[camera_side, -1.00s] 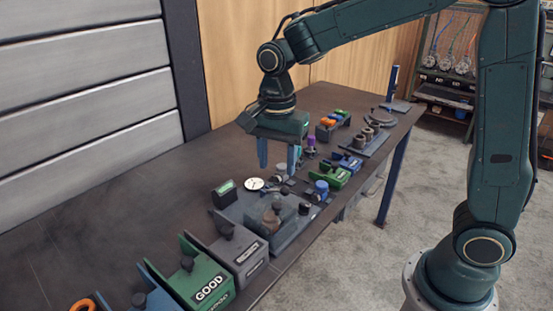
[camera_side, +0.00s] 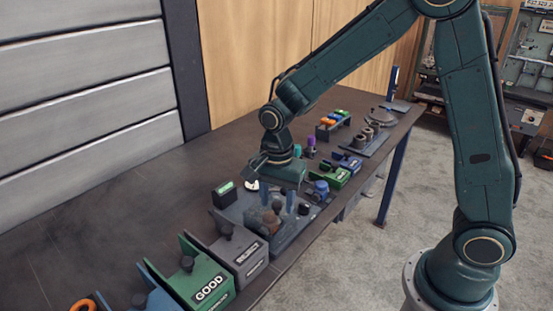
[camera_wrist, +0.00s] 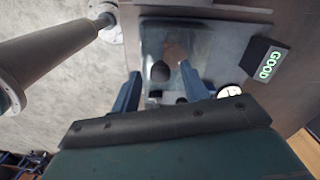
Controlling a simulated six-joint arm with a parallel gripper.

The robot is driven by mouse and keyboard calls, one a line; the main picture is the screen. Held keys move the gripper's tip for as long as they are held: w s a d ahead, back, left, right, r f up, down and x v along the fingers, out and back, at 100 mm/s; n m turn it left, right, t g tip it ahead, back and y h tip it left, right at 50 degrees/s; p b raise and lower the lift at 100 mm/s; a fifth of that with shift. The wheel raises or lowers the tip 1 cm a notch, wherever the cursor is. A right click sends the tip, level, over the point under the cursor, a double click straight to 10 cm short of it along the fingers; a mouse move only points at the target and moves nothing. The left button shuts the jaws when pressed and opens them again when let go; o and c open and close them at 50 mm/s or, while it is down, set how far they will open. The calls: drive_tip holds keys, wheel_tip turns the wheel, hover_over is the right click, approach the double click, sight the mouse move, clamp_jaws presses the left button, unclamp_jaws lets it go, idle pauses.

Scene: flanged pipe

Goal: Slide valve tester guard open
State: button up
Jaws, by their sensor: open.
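The valve tester (camera_side: 290,236) is a grey base on the bench with a small green-lit display (camera_side: 225,187), which reads GOOD in the wrist view (camera_wrist: 268,64). Its guard is a see-through cover (camera_wrist: 205,45) with a dark round knob (camera_wrist: 160,71); a brownish part shows through it. My gripper (camera_side: 280,208) is open, pointing down over the tester. In the wrist view its two blue fingers (camera_wrist: 161,78) stand on either side of the knob, with gaps visible. I cannot tell whether the fingertips are level with the knob. The white dial (camera_side: 251,185) is partly hidden by my gripper.
A grey bin (camera_side: 240,255) and a green GOOD bin (camera_side: 195,278) stand close on the near side. Green and blue holders (camera_side: 338,178) and a rack with coloured tops (camera_side: 334,122) stand beyond.

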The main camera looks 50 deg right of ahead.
drive_tip(key=shift+c, duration=0.5)
clamp_jaws()
drive_tip(key=w, duration=0.9)
drive_tip(key=shift+r, duration=0.1)
drive_tip(key=shift+o, duration=0.5)
unclamp_jaws()
wheel_tip(320, 180, up, 14)
